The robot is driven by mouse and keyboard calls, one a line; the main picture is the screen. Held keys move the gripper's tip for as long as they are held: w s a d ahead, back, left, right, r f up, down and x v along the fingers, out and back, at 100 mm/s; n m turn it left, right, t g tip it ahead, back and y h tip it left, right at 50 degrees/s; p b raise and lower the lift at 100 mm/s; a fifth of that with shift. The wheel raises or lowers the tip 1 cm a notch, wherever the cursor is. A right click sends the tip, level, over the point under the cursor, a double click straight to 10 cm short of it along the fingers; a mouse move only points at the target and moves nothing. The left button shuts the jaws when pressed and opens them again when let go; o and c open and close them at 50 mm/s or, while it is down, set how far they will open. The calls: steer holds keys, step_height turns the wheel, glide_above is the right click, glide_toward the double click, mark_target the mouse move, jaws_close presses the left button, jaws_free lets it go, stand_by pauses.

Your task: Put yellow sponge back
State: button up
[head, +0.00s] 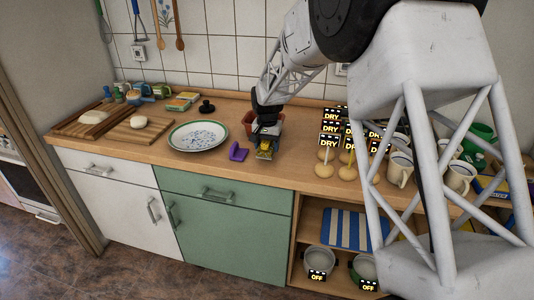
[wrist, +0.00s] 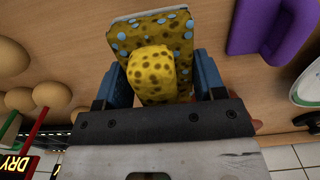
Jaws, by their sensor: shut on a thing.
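The yellow sponge (wrist: 150,72) has brown spots and shows large in the wrist view, between the two blue fingers of my gripper (wrist: 160,85). A flatter yellow piece with blue dots is behind it; I cannot tell if it is part of the same sponge. In the head view the sponge (head: 265,153) shows small and yellow under my gripper (head: 266,143), at or just above the wooden counter (head: 215,165). My gripper is shut on the sponge. Whether the sponge touches the counter is unclear.
A purple object (head: 238,152) lies left of my gripper, beside a plate (head: 198,135). A terracotta pot (head: 248,120) is close behind. Signs reading DRY (head: 329,141) and mugs (head: 400,168) crowd the right. Cutting boards (head: 130,128) lie at left. The front counter edge is clear.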

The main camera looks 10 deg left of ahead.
steer(key=shift+f, duration=1.75)
steer(key=shift+f, duration=0.1)
steer(key=o, duration=0.9)
step_height(320, 180, up, 12)
steer(key=shift+r, duration=0.15)
steer(key=shift+d, duration=0.1)
